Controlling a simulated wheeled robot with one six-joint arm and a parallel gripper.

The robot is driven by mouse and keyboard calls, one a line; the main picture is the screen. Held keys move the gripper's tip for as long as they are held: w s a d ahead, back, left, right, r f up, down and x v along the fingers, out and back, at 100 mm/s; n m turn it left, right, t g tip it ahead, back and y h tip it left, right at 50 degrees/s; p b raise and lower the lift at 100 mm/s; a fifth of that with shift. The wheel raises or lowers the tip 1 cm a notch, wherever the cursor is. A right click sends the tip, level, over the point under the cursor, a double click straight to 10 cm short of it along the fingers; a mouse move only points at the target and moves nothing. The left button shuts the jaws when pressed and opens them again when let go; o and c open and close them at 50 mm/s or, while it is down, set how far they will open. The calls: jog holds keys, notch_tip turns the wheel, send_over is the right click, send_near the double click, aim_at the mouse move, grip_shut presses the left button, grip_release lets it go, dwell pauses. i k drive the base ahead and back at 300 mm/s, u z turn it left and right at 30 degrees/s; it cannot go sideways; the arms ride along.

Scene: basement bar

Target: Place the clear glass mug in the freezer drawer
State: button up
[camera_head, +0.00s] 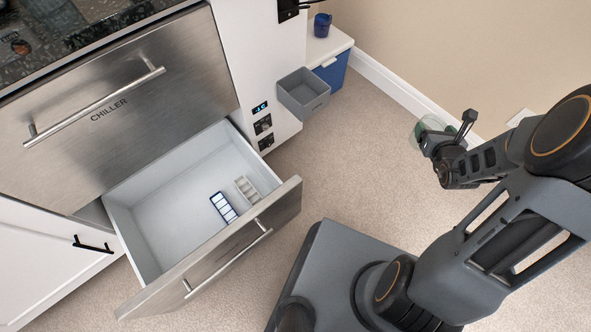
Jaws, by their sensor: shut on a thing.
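My gripper (428,140) is at the right, over the carpet. It is shut on the clear glass mug (423,127), which looks greenish and is mostly hidden behind the gripper and wrist. The lower drawer (165,208) at the left is pulled open, below the drawer front marked CHILLER (128,95). Inside the open drawer, on its floor, are a blue and white ice tray (224,207) and a pale tray (247,190). The drawer's left part is bare. The gripper and mug are well to the right of the drawer.
A grey open bin (304,93) is fixed to the white cabinet side. A small blue and white cabinet (329,60) with a dark blue mug (322,25) on it stands behind. A white baseboard (400,92) runs along the wall. Carpet between drawer and gripper is clear.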

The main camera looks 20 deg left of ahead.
aim_at(181, 236)
jog(key=k, duration=0.65)
jog(key=u, duration=2.6)
jog(key=i, duration=0.5)
jog(key=z, duration=0.1)
